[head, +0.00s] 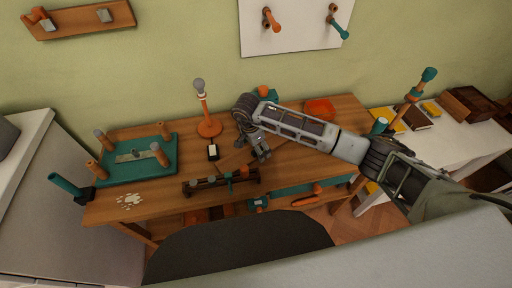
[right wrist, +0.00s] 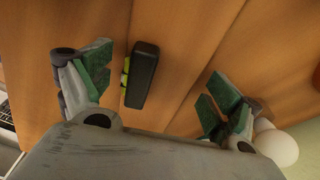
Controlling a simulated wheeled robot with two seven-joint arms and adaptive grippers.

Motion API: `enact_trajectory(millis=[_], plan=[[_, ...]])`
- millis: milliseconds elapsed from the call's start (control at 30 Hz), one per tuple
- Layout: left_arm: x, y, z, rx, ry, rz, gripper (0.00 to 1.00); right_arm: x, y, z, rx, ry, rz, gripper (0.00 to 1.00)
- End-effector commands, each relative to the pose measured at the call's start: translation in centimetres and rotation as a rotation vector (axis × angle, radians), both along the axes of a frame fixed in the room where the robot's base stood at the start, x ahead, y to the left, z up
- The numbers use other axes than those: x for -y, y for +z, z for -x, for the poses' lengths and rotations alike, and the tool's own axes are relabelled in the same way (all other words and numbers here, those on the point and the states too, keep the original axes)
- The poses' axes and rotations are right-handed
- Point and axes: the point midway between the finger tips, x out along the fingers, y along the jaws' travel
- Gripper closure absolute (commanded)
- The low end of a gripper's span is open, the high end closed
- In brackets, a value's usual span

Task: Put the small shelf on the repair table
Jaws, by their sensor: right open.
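The repair table (head: 172,208) is a brown wooden table against the green wall. I cannot tell for sure which thing is the small shelf. A low dark brown rack with short posts (head: 205,185) lies near its front edge. My right gripper (head: 262,155) is over the middle of the table, behind the dark rack. In the right wrist view my right gripper (right wrist: 155,95) is open and empty, its green-padded fingers spread around a small black block (right wrist: 143,75) without touching it.
An orange lamp (head: 208,127) with a bulb stands at the table's back. An orange item (head: 318,109) lies at the back right. A white side table (head: 450,140) holds books and a wooden box. A dark rounded seat (head: 240,250) stands in front. Wall-mounted pegs hang above.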

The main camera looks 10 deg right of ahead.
Motion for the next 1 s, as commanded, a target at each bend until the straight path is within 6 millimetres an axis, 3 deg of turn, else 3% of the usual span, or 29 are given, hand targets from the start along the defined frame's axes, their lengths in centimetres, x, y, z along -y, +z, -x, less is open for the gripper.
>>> enact_trajectory(millis=[367,700,1000], plan=[[1.0,-0.1,0.2,0.002,0.003,0.012,0.6,-0.1,0.9,0.0,0.002,0.0,0.0,0.09],[0.9,0.0,-1.6,0.018,0.002,0.011,0.6,-0.7,5.2,0.3,0.003,0.001,0.001,0.09],[0.4,0.0,-1.3,0.013,0.001,0.004,0.6,-1.4,9.2,0.5,0.001,0.0,0.001,0.09]])
